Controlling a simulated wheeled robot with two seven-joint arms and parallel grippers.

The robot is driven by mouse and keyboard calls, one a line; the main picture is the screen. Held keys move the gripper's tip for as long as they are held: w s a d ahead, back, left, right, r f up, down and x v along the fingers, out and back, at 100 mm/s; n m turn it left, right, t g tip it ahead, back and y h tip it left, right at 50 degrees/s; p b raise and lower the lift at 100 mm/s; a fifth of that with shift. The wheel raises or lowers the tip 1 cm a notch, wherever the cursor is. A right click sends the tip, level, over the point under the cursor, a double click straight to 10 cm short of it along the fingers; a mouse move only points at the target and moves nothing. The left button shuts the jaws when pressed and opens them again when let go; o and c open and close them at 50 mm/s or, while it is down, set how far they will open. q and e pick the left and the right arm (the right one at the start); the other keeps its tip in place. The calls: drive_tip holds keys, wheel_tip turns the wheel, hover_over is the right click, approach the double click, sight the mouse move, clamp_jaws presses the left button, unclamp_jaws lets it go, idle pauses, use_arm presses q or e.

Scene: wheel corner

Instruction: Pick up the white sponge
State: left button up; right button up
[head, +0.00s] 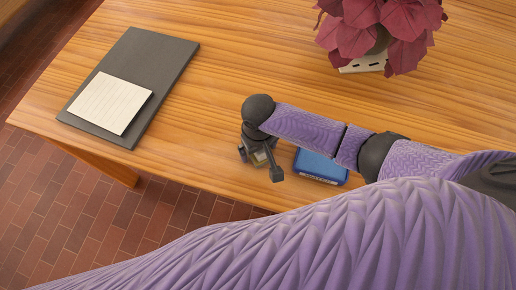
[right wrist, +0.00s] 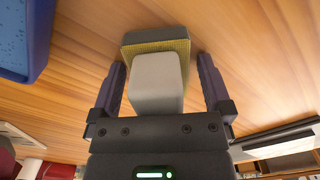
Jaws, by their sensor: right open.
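The white sponge (right wrist: 156,80) shows in the right wrist view as a pale, rounded block between the two fingers of my right gripper (right wrist: 163,75). Gaps show between it and each finger, so the gripper is open around it. A yellow block with a grey side (right wrist: 155,42) is directly behind the white one; I cannot tell whether they touch. In the head view my right gripper (head: 260,163) is low over the table's near edge and mostly hides what is between its fingers. My left gripper is not in view.
A blue box-like item (head: 320,166) lies just right of the gripper. A dark board (head: 165,65) with a white pad (head: 110,102) lies at the left. A red-leaved plant (head: 383,25) stands at the back right. The wooden table (head: 240,60) is clear between them.

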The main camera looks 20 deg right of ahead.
drive_tip(key=shift+r, duration=0.1)
drive_tip(key=shift+c, duration=0.5)
drive_tip(key=c, duration=1.2)
wheel_tip(320, 180, up, 10)
drive_tip(key=p, duration=0.5)
drive_tip(key=shift+r, duration=0.1)
drive_tip(key=o, duration=0.8)
drive_tip(key=c, duration=0.5)
